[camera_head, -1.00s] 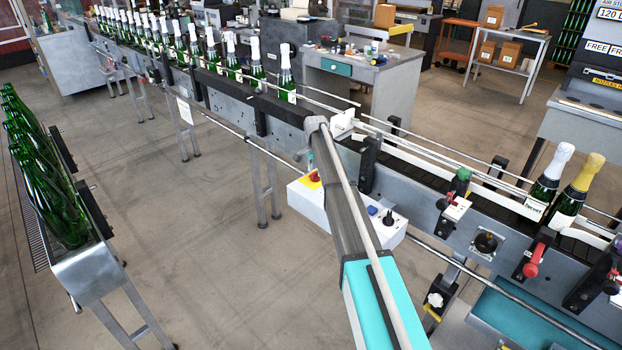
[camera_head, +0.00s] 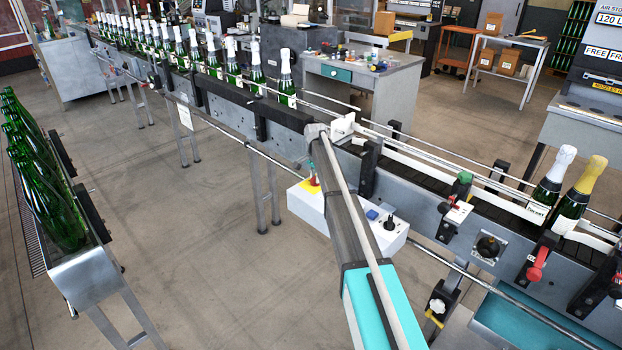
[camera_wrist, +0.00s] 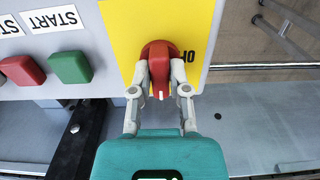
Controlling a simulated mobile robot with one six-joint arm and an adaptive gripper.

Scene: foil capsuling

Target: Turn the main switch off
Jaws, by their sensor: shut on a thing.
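The main switch is a red rotary knob (camera_wrist: 160,66) on a yellow plate (camera_wrist: 118,30), mounted on a white control box (camera_head: 308,208) beside the conveyor. A short white mark shows on the knob's lower end in the wrist view. Black lettering beside it is partly hidden by my right finger. My gripper (camera_wrist: 160,78) is shut on the knob, with one finger on each side. In the head view the red knob (camera_head: 314,181) is small and partly covered by my gripper, so its angle cannot be told there.
A red button (camera_wrist: 22,70) and a green button (camera_wrist: 70,67) sit left of the plate, near START labels. A black selector knob (camera_head: 389,220) is at the box's right end. The conveyor (camera_head: 225,95) with bottles runs behind; a rack of green bottles (camera_head: 40,185) stands left.

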